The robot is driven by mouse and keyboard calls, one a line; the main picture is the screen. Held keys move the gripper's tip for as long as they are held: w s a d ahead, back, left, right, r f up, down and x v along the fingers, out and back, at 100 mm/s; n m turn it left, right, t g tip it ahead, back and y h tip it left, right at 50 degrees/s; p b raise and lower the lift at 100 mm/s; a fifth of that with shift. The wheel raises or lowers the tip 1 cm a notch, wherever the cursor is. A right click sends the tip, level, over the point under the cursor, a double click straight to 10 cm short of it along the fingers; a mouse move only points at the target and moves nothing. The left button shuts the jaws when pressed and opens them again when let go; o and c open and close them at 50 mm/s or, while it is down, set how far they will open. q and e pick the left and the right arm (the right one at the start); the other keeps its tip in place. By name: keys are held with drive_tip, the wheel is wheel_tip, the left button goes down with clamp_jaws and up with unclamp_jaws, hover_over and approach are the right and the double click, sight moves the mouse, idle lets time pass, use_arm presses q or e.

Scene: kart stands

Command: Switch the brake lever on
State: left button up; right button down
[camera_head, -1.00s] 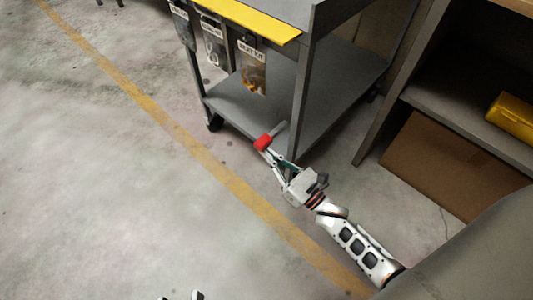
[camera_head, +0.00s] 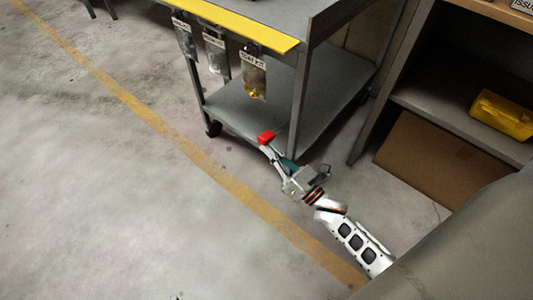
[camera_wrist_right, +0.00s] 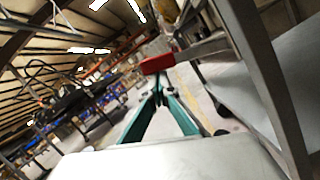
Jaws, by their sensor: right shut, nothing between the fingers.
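The brake lever has a red grip (camera_head: 266,137) at the lower front corner of the grey cart (camera_head: 299,95). In the right wrist view the red grip (camera_wrist_right: 157,64) is joined to a grey bar (camera_wrist_right: 202,49) that runs right toward the cart post. My right gripper (camera_head: 269,149) is shut and empty, with its fingertips close to the red grip. In the wrist view the fingertips (camera_wrist_right: 158,88) show just below the grip; I cannot tell whether they touch it. My left gripper is not clearly in view.
Labelled bags (camera_head: 252,76) hang under the cart's yellow edge (camera_head: 235,26). A shelf with a yellow case (camera_head: 502,115) and a cardboard box (camera_head: 440,164) stands at right. The floor left of the yellow line (camera_head: 190,152) is clear.

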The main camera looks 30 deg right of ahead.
sight(269, 140)
drive_tip(key=r, duration=0.1)
drive_tip(key=r+m+p, duration=0.1)
drive_tip(key=r+m, duration=0.1)
drive_tip(key=shift+w+d+r+h+p, duration=0.2)
drive_tip(key=shift+w+r+h+p, duration=0.05)
drive_tip(key=shift+r+h+p, duration=0.15)
drive_tip(key=shift+d+r+m+p, duration=0.2)
drive_tip(key=shift+r+m+p, duration=0.35)
drive_tip(key=shift+m, duration=0.45)
drive_tip(key=shift+d+r+m+h, duration=0.25)
drive_tip(key=shift+r+m+h, duration=0.15)
drive_tip(key=shift+m, duration=0.4)
use_arm(q)
drive_tip(key=a+f, duration=0.1)
drive_tip(key=s+a+f+m, duration=0.1)
drive_tip(key=shift+s+a+f+g+y+p, duration=0.15)
drive_tip(key=shift+s+a+g+y+p, duration=0.15)
drive_tip(key=shift+a+g+y+p, duration=0.1)
use_arm(e)
drive_tip(key=shift+w+d+r, duration=0.1)
drive_tip(key=shift+d+r, duration=0.1)
use_arm(q)
drive_tip(key=shift+s+f, duration=0.15)
drive_tip(key=shift+f, duration=0.05)
use_arm(e)
drive_tip(key=shift+d+r, duration=0.15)
